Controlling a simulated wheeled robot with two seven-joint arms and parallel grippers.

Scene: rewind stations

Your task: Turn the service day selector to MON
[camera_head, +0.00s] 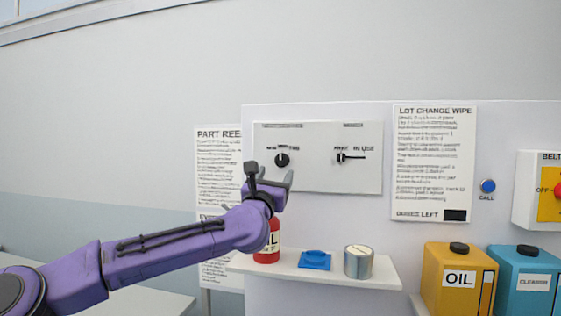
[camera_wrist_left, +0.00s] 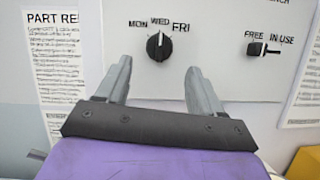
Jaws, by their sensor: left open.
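The service day selector (camera_head: 282,160) is a black round knob on a white panel on the wall. In the left wrist view the knob (camera_wrist_left: 159,46) has the labels MON at its left, WED above and FRI at its right. Its pointer is up, toward WED. My left gripper (camera_head: 270,174) is open and empty, just below and in front of the knob, apart from it. In the left wrist view its two fingers (camera_wrist_left: 158,85) are spread, with the knob beyond and between them. My right gripper is not in view.
A FREE / IN USE switch (camera_head: 349,157) is right of the knob on the same panel (camera_head: 318,180). Below, a shelf (camera_head: 310,272) holds a red bottle (camera_head: 267,248), a blue item (camera_head: 315,260) and a metal can (camera_head: 358,262). Space before the panel is clear.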

